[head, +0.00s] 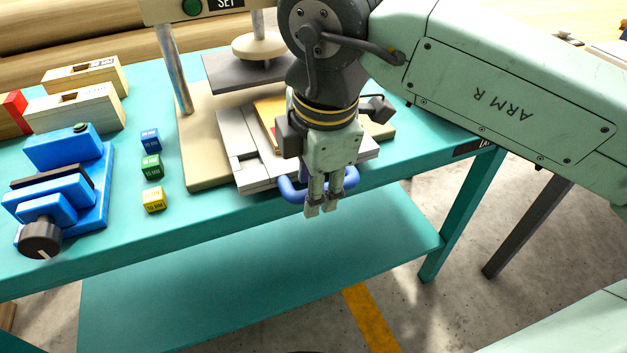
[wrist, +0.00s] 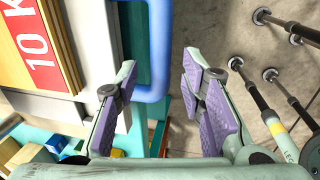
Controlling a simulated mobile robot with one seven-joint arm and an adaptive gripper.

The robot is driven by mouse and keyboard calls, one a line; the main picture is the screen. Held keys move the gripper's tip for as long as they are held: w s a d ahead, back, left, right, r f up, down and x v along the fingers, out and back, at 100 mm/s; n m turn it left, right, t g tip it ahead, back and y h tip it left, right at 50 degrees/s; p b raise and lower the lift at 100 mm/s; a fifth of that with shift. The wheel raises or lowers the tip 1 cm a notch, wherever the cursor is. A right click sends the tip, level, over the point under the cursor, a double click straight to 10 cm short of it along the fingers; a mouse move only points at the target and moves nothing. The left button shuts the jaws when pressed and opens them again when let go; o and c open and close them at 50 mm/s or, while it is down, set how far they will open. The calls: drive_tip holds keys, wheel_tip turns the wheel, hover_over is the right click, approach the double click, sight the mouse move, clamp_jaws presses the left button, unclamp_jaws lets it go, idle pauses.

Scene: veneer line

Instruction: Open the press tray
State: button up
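The press tray (head: 238,141) is pale grey and sits on the press base, with a blue loop handle (head: 291,191) at its front edge. Wood sheets with a red label reading "10 K" (wrist: 34,42) lie on it. My gripper (head: 322,209) points down at the handle and hides its middle in the head view. In the wrist view my gripper (wrist: 159,68) is open, and the handle's outer bar (wrist: 159,55) shows between the fingertips. I cannot tell whether the bar is within the fingers' depth or touching them.
The press's upper plate (head: 235,73) hangs above the tray. On the teal bench (head: 215,212) at left are a blue vise (head: 62,185), small blue, green and yellow blocks (head: 151,167) and wooden boxes (head: 78,108). Room in front of the handle looks clear above a lower shelf (head: 260,262).

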wheel_tip(320, 180, up, 8)
drive_tip(key=s, duration=0.1)
drive_tip(key=shift+s+d, duration=0.25)
drive_tip(key=shift+s, duration=0.05)
